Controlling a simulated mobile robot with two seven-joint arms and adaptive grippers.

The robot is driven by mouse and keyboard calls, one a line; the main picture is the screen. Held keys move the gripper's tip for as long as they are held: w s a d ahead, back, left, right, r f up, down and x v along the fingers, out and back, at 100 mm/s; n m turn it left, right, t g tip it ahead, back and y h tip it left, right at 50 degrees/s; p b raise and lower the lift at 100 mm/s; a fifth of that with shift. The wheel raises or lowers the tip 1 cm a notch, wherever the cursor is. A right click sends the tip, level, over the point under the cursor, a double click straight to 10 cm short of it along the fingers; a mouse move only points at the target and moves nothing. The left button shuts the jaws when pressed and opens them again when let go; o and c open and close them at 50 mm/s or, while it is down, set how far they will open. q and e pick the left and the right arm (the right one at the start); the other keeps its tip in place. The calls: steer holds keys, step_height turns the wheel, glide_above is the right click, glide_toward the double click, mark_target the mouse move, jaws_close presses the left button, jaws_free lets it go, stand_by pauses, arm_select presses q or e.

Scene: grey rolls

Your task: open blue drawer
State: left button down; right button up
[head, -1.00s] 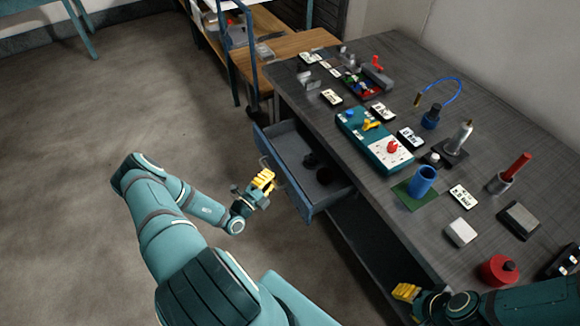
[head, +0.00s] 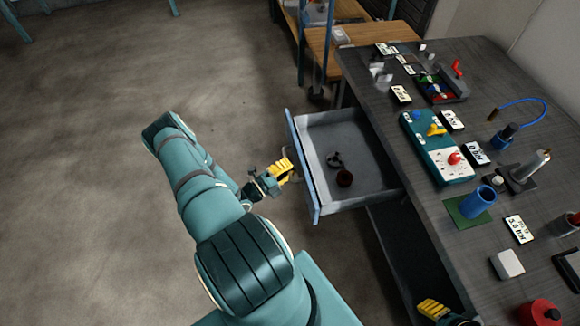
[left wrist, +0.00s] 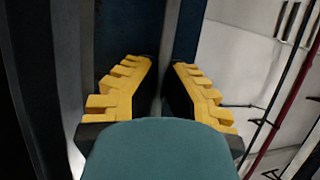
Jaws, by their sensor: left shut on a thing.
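The blue drawer (head: 303,165) stands pulled out from the bench, with its grey inside open to view. Its blue front also fills the upper middle of the left wrist view (left wrist: 186,35). My left gripper (head: 289,168) is at the outer face of the front, with its yellow fingers shut on the drawer handle (head: 294,151), a thin grey loop. In the left wrist view the fingers (left wrist: 163,78) point at the front; the handle between them is hard to make out. My right gripper (head: 432,308) is low at the bench's near edge, partly cut off; its jaw state is unclear.
Small dark round items (head: 344,178) lie in the drawer. The grey bench top (head: 420,180) carries a teal box (head: 425,145), a blue cup (head: 482,199) and a red round part (head: 541,313). The floor (head: 90,190) left of the drawer is clear.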

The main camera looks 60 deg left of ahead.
arm_select(q)
steer(key=shift+a, duration=0.1)
steer(key=c, duration=1)
jaws_free()
steer(key=s, duration=0.4)
steer(key=s+f, duration=0.1)
steer(key=s, duration=0.3)
steer(key=s+f, duration=0.1)
steer(key=s, duration=0.2)
steer(key=shift+s, duration=0.4)
